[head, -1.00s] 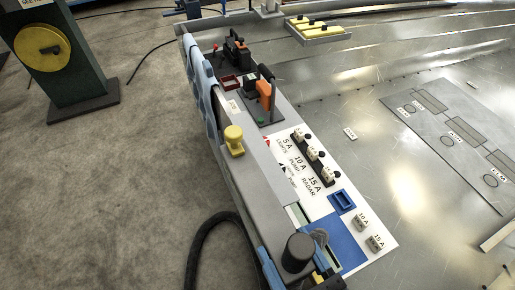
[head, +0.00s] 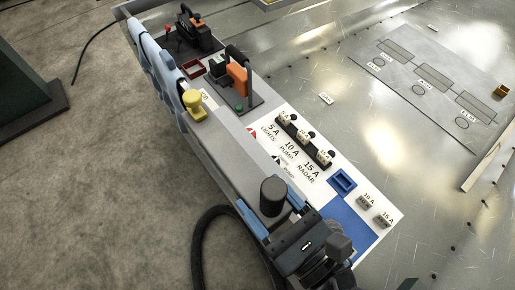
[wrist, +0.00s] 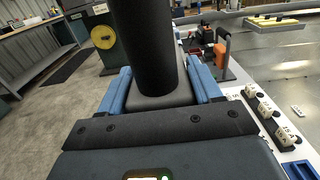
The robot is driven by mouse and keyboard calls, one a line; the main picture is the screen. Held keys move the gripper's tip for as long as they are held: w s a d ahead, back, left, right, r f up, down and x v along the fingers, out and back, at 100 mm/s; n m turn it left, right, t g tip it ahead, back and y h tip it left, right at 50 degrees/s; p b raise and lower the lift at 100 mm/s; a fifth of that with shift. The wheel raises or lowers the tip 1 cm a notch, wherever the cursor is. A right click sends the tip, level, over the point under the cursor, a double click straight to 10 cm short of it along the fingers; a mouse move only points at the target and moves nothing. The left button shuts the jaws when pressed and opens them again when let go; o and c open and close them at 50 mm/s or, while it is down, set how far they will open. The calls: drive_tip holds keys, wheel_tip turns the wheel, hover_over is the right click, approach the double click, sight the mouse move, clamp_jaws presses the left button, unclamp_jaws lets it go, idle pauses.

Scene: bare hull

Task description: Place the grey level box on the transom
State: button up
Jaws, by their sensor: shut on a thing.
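My gripper (head: 270,211) is shut on a grey block (wrist: 158,99) with a tall black cylinder rising from its top, which I take to be the grey level box. In the wrist view the light blue fingers (wrist: 160,84) stand on either side of the block. In the head view the black cylinder (head: 273,196) shows over the near part of a long grey ledge (head: 229,151); the block is mostly hidden. I cannot tell whether it touches the ledge. No label names the transom; the ledge may be part of it.
A black hose (head: 199,250) lies at left. The metal hull floor (head: 350,120) is largely clear.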

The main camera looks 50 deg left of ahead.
drive_tip(key=shift+w+a+f+b, duration=0.35)
drive_tip(key=shift+w+a+f, duration=0.6)
drive_tip(key=shift+w+f, duration=0.7)
drive_tip(key=shift+w+a+f+b, duration=0.3)
drive_tip(key=shift+w+a+f, duration=0.6)
drive_tip(key=shift+w+f, duration=0.75)
drive_tip(key=shift+w+a+f+b, duration=0.35)
drive_tip(key=shift+w+a+f, duration=0.6)
drive_tip(key=shift+w+f, duration=0.7)
drive_tip(key=o, duration=1.6)
drive_tip(key=shift+s+f, duration=0.3)
drive_tip(key=d, duration=0.8)
drive_tip(key=s+d, duration=0.1)
drive_tip(key=d, duration=0.3)
drive_tip(key=shift+b, duration=0.3)
